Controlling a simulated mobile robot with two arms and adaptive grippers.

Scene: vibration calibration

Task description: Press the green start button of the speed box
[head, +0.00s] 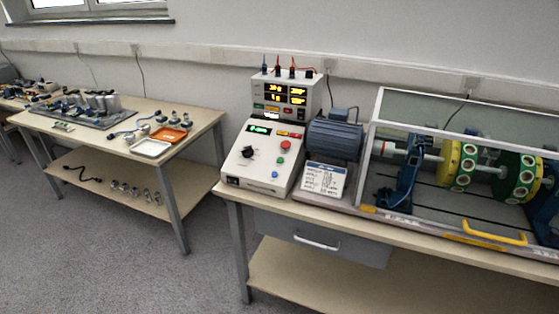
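The speed box (258,171) is a pale box with a sloped front, near the left end of the right-hand bench. Its lit green display (259,129) is at the top of the panel. The green start button (281,160) is on the right side of the panel, below a red button (285,145) and above a small blue one (275,174). A black knob (247,151) is to the left. Nothing covers the green button. Neither of my grippers is in the head view.
A meter unit (284,95) with lit yellow displays stands behind the speed box. A grey motor (334,138) and a clear guarded rotor rig (470,165) stand to the right. A second bench (205,122) with trays and parts stands left, across a floor gap.

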